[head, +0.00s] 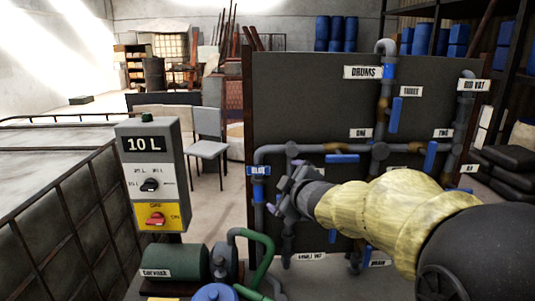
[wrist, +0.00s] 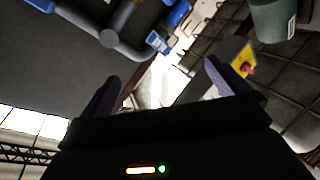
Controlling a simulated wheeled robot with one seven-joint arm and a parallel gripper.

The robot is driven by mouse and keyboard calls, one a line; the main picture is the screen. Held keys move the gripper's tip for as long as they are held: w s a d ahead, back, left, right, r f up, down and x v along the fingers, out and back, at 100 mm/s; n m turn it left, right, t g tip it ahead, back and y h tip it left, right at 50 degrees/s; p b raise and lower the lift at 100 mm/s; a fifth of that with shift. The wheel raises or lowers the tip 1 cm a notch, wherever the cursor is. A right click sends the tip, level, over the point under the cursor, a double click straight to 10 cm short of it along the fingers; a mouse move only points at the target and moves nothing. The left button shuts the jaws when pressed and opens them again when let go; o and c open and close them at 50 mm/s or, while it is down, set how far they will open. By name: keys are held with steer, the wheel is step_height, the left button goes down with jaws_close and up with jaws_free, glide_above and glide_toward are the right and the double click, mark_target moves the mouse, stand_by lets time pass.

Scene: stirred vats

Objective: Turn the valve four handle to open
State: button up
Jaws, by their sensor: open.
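I cannot read a label for valve four in either view. On the dark pipe panel (head: 300,90), blue handles sit at the valves labelled three (head: 396,115), one (head: 342,158) and two (head: 430,156). Another blue part (head: 366,252), partly hidden by my arm, shows low near the drain label (head: 378,263). My gripper (head: 290,193) is in front of the panel's lower left pipes. In the wrist view my gripper (wrist: 165,85) has its two fingers wide apart with nothing between them. A blue part (wrist: 42,4) is cut off at that view's top left, beside a grey pipe.
A control box (head: 152,175) reading 10 L, with a red switch, stands left of the panel. A green pump (head: 175,262) with green hose is below it. A caged tank (head: 55,190) fills the left. A grey chair (head: 209,145) stands behind on open floor.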

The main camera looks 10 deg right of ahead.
steer(key=s+d+f+m+g+h, duration=0.35)
steer(key=s+f+m, duration=0.35)
steer(key=f, duration=0.6)
steer(key=s+f+m+g, duration=0.3)
steer(key=s+f+g, duration=0.1)
steer(key=s, duration=0.4)
steer(key=s+f+m+g, duration=0.2)
steer(key=s+f+g, duration=0.1)
steer(key=s+f, duration=0.4)
steer(key=shift+s+d+m+g, duration=0.35)
steer(key=shift+s+d+m, duration=0.1)
steer(key=shift+s, duration=0.3)
